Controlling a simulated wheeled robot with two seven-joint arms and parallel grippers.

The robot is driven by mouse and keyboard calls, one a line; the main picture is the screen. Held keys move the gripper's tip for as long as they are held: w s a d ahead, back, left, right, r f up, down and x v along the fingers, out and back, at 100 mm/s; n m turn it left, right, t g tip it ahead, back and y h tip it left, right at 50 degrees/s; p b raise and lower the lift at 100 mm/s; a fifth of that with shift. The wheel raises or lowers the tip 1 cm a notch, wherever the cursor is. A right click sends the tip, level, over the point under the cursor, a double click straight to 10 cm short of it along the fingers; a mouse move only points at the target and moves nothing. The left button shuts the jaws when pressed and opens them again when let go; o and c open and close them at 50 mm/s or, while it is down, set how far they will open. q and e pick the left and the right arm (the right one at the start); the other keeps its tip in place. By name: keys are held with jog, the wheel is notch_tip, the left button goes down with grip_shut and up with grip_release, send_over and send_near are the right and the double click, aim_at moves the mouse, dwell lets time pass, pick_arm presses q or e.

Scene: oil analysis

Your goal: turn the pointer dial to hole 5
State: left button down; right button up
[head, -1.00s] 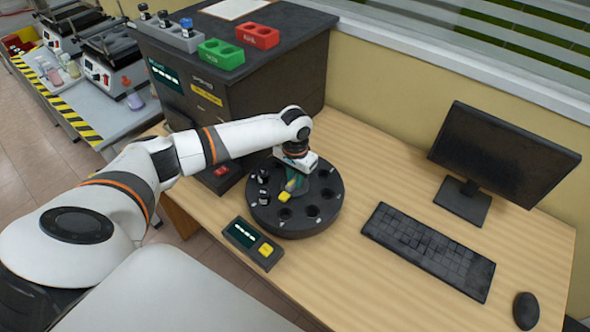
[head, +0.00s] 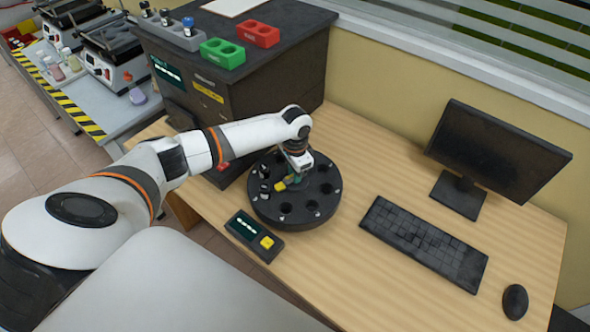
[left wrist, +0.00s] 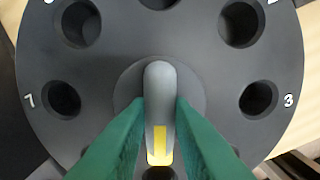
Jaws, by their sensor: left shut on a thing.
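The dial is a black round disc (head: 295,212) with a ring of holes, standing on the wooden desk. Its grey pointer (left wrist: 160,85) sits at the centre and has a yellow end, which shows in the head view (head: 281,186). In the left wrist view the yellow end points down at a partly visible hole (left wrist: 160,173); its number is hidden. Numbers 7 (left wrist: 29,100) and 3 (left wrist: 288,100) show at the left and right holes. My left gripper (head: 296,178), with green fingers, is shut on the pointer from both sides. My right gripper is out of view.
Small dark bottles (head: 265,188) stand at the disc's left side. A small box with a display and yellow button (head: 254,236) lies in front. A black cabinet (head: 250,85) stands behind left; a keyboard (head: 424,243), monitor (head: 497,150) and mouse (head: 515,302) are at right.

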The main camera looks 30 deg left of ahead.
pick_arm(q)
jog(key=shift+r, duration=0.1)
jog(key=c, duration=1.3)
grip_release()
notch_tip(320, 180, up, 12)
jog(key=shift+b, duration=0.9)
